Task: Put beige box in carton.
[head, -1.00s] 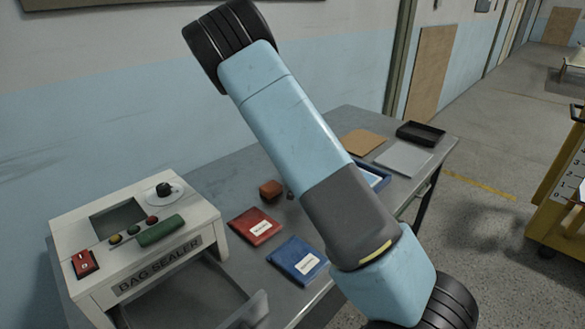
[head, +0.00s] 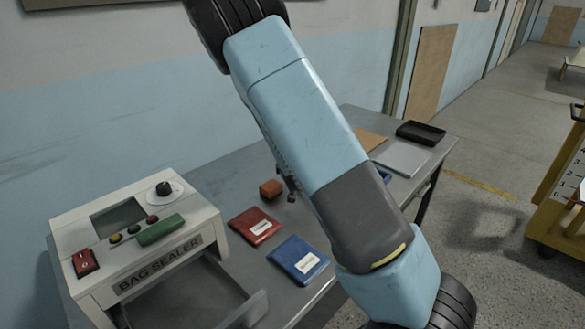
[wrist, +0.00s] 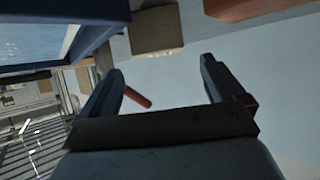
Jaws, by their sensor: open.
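In the wrist view a beige box (wrist: 157,30) lies beyond my gripper (wrist: 163,72), past the fingertips and apart from them. My gripper is open, its two dark fingers spread with nothing held between them. In the head view my own arm hides most of the gripper and the middle of the table; I cannot make out the beige box there. A flat tan piece (head: 370,139) shows partly behind the arm at the table's far end; I cannot tell whether it is the carton.
A bag sealer (head: 140,245) stands left. A black tray (head: 420,132) and grey sheet (head: 402,157) lie far right. A blue-rimmed object (wrist: 95,20) fills the wrist view's upper left.

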